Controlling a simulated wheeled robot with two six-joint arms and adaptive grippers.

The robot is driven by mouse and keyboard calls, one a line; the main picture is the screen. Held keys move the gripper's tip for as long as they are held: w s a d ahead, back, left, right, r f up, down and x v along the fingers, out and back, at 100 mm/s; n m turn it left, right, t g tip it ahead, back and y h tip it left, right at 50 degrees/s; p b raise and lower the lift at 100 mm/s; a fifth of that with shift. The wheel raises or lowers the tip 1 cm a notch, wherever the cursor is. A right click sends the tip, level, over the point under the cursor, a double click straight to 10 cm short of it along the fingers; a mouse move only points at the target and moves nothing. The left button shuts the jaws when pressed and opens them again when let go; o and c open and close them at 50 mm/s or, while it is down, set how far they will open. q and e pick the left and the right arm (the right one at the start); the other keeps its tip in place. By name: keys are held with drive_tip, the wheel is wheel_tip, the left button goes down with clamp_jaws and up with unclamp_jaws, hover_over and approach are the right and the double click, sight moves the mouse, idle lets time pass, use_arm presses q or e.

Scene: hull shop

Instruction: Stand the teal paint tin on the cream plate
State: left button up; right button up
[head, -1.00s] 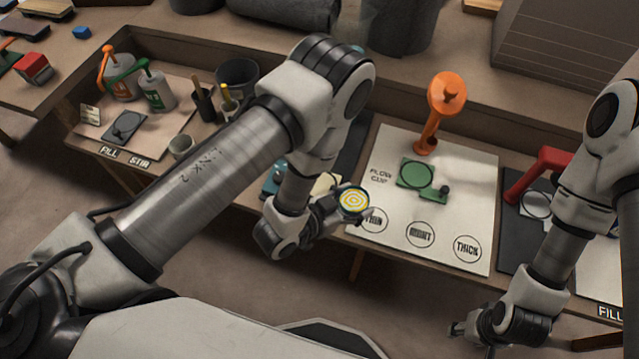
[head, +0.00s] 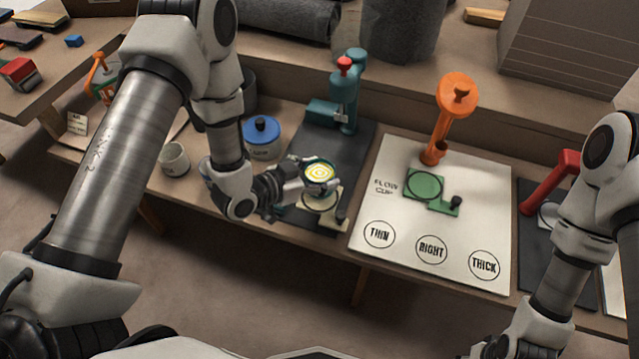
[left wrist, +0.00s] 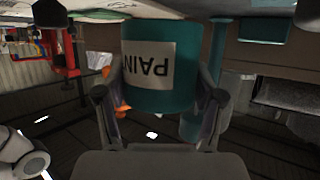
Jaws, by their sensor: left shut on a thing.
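The teal paint tin (head: 318,178) is in my left gripper (head: 312,184). Its open top shows yellow and white rings, and it looks about upright. In the left wrist view the tin (left wrist: 185,95) sits between both fingers, with its white label upside down in that picture. The cream plate (head: 327,212) lies on a dark mat below the tin, partly hidden by tin and gripper; it has a ring mark and a dark knob. The tin overlaps the plate's far part in the head view; I cannot tell whether they touch. My right gripper is below the frame.
A teal stand with a red knob (head: 344,90) rises behind the plate. A blue-lidded pot (head: 262,138) and a pale cup (head: 174,159) stand to the left. The white flow-cup board (head: 400,210) with an orange stand (head: 449,115) lies to the right.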

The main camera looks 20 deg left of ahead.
sight(320, 179)
use_arm(q)
wheel_tip(320, 179, down, 4)
drive_tip(key=shift+d+r+b, duration=0.1)
drive_tip(key=shift+r+b, duration=0.15)
drive_tip(key=shift+b, duration=0.95)
drive_tip(key=shift+r, duration=0.1)
drive_tip(key=o, duration=1.4)
drive_tip(key=shift+c, duration=0.2)
